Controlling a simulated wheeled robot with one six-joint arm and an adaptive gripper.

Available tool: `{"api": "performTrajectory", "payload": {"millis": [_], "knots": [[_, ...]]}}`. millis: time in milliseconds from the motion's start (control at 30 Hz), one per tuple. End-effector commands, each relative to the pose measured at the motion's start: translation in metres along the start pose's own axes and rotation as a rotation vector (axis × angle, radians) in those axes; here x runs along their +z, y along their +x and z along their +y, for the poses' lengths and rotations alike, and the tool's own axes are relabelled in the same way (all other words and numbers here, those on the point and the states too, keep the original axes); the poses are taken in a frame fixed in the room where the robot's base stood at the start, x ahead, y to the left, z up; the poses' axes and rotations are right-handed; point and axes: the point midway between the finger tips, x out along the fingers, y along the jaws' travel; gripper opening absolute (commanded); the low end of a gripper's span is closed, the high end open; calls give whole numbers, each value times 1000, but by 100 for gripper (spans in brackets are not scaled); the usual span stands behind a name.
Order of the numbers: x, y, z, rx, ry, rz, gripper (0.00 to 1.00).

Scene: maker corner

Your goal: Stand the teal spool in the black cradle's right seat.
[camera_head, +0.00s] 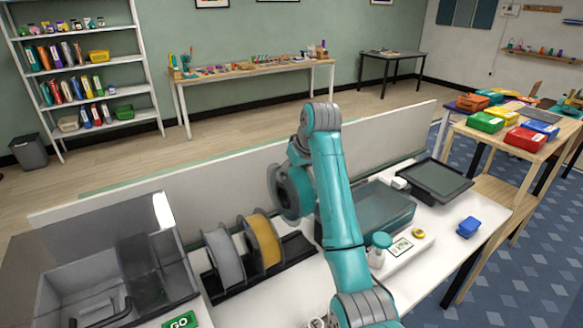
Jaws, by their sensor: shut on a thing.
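The teal spool (283,192) is upright, dark and round, just left of my arm's forearm. My gripper (301,172) is shut on it, though the fingers are largely hidden by the spool and my own arm. The black cradle (295,247) lies on the white bench below. A grey spool (223,256) stands in its left part and a yellow spool (264,241) stands to the right of that. The cradle's right end shows bare beside the yellow spool, partly near my arm. The teal spool appears above and behind that end; its exact height is unclear.
A grey open-topped machine (70,292) stands left of the cradle. A teal-grey box (383,210), a dark tablet-like device (440,180), a small jar (379,250) and a blue block (468,227) lie right of my arm. A low white panel (130,212) runs behind.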

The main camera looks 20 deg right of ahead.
Motion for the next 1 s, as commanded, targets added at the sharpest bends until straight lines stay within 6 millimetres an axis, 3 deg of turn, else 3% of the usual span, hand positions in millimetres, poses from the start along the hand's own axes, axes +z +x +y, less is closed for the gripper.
{"api": "performTrajectory", "payload": {"millis": [1000], "knots": [[36,63,0,1,-1,4,0]]}}
